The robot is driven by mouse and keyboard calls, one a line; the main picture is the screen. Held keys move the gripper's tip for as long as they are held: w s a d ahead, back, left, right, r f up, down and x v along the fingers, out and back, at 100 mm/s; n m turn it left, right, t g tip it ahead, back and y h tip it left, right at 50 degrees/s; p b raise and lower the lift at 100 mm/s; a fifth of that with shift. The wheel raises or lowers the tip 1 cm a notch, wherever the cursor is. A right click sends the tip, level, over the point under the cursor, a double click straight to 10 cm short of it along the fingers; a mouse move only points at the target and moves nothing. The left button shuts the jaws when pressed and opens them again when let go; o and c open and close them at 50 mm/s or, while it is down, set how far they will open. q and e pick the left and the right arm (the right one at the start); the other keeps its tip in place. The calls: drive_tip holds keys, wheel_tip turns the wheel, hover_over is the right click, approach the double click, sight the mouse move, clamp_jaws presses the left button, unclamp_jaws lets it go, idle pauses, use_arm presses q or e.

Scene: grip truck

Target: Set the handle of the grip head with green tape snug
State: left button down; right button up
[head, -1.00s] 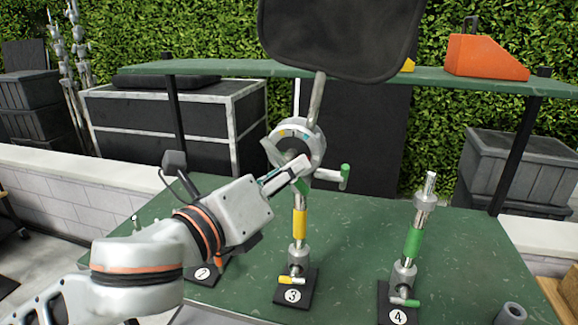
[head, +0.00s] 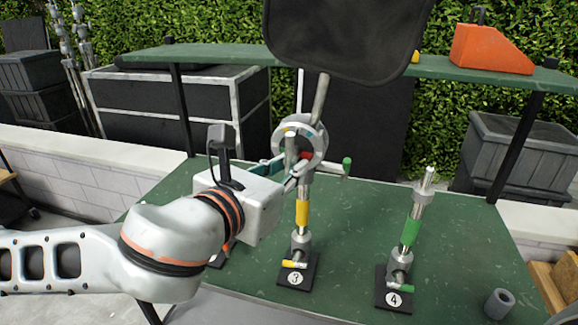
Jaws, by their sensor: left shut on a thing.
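A round silver grip head (head: 318,140) sits on top of the yellow-taped post (head: 302,214) of stand 3 and holds the rod of a black flag (head: 345,35). A handle with a green tip (head: 347,164) sticks out to its right. My left gripper (head: 290,171) is shut at the front left of this head; its fingers hide most of what they hold. A pale grey bar stands upright at the fingertips. Stand 4 has a green-taped post (head: 411,232) and a small green-tipped base handle (head: 401,288). My right gripper does not show.
The green table (head: 350,240) is clear between and behind the stands. A grey cylinder (head: 498,303) stands at its front right. A green shelf (head: 225,53) crosses behind, bearing an orange block (head: 490,50). My left arm covers the table's left side.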

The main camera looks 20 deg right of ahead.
use_arm(q)
drive_tip(key=shift+r+m, duration=0.1)
drive_tip(key=shift+m, duration=0.2)
idle(0.4)
drive_tip(key=c, duration=1.9)
unclamp_jaws()
drive_tip(key=v, duration=0.7)
drive_tip(key=shift+s+a+r, duration=0.1)
drive_tip(key=shift+s+a, duration=0.05)
drive_tip(key=shift+s, duration=0.05)
